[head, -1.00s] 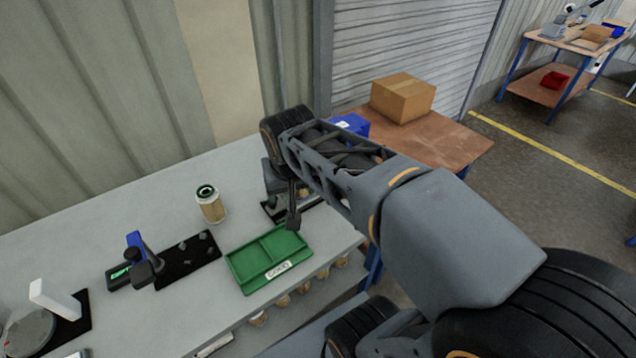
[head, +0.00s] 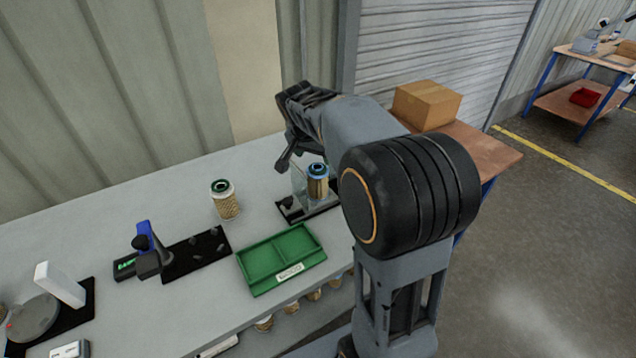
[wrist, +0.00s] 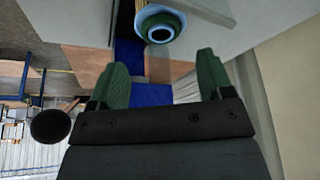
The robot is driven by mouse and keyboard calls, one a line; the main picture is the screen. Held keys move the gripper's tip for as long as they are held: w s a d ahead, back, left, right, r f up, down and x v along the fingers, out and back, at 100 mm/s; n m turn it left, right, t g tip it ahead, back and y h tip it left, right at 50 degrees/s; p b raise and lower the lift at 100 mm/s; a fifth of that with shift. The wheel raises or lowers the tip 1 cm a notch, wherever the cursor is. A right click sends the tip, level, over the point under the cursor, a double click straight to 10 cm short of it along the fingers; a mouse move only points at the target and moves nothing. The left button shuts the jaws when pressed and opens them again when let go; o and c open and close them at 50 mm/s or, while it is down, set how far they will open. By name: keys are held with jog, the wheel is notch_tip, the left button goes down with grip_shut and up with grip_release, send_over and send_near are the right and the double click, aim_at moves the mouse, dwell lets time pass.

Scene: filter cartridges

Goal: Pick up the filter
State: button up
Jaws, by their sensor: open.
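A filter with a blue top ring (head: 317,184) stands upright in a black-based fixture with a clear panel at the right of the bench. A second filter, with a green top and tan pleated body (head: 225,202), stands upright on the open bench left of the fixture. My gripper (wrist: 166,76) is open and empty, its green-padded fingers apart. In the head view it is partly hidden, above and behind the blue-topped filter, touching nothing visible.
A green divided tray (head: 282,284) lies at the bench's front edge. A cardboard box (head: 427,105) sits on the brown table at right. Bench space behind the green-topped filter is clear.

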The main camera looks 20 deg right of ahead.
aim_at(317, 167)
jog(key=shift+a+x, duration=0.2)
jog(key=shift+x, duration=2.75)
jog(key=shift+s, duration=0.1)
jog(key=c, duration=0.8)
jog(key=shift+c, duration=0.2)
jog(key=shift+r, duration=0.15)
